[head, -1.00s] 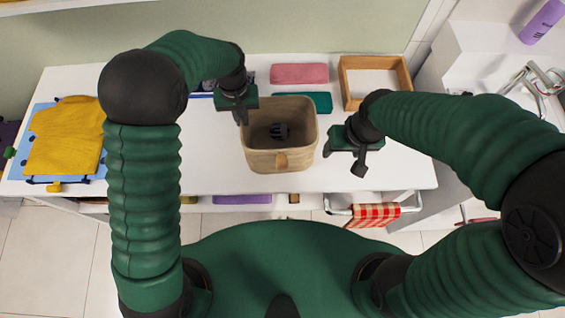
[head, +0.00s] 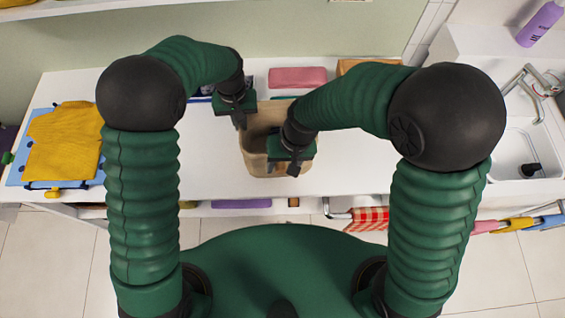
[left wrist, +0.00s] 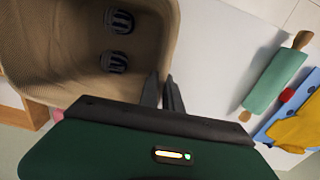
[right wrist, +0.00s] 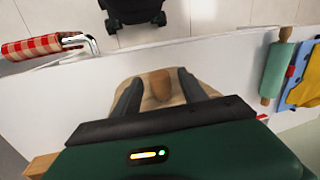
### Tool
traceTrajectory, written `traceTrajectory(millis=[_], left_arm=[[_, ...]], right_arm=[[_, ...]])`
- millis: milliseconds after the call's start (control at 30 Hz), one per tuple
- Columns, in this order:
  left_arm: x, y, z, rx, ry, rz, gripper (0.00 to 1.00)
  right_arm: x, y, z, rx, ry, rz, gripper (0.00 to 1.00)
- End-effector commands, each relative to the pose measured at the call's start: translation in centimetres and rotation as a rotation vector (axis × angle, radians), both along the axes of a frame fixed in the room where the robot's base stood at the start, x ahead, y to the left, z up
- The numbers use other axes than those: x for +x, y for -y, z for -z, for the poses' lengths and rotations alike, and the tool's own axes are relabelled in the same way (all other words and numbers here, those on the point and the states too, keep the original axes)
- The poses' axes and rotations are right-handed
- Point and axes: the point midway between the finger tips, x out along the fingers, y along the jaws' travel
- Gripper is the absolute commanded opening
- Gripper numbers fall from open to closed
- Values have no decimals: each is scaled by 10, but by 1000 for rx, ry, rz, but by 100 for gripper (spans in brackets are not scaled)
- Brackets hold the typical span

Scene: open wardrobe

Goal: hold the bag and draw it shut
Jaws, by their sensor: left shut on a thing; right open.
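The bag (head: 252,150) is a tan, open-topped sack standing upright on the white table. Its mouth is open, and dark items (left wrist: 118,21) lie inside it in the left wrist view. A brown rounded tab (right wrist: 160,84) sits on its near side. My left gripper (head: 241,121) is shut on the bag's rim at its left side; its fingers (left wrist: 162,90) show close together there. My right gripper (head: 283,170) is over the near side of the bag, open. In the right wrist view its spread fingers (right wrist: 159,95) flank the tab; contact cannot be told.
A pink folded cloth (head: 297,77) lies behind the bag. A wooden tray (head: 352,66) is mostly hidden by my right arm. A yellow cloth (head: 65,140) lies at the left, a teal roller (left wrist: 275,78) beside it. A checked towel (head: 368,218) hangs at the front edge.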

Motion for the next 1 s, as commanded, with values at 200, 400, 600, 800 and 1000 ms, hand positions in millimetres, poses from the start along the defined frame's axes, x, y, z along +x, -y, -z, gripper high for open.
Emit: traceTrajectory(millis=[200, 400, 600, 800, 1000], left_arm=[[0, 0, 0, 0, 0, 0, 0], [0, 0, 0, 0, 0, 0, 0], [0, 0, 0, 0, -1, 0, 0], [0, 0, 0, 0, -1, 0, 0], [0, 0, 0, 0, -1, 0, 0]], right_arm=[[0, 0, 0, 0, 0, 0, 49], [0, 0, 0, 0, 0, 0, 23], [0, 0, 0, 0, 1, 0, 0], [0, 0, 0, 0, 1, 0, 0], [0, 0, 0, 0, 1, 0, 0]])
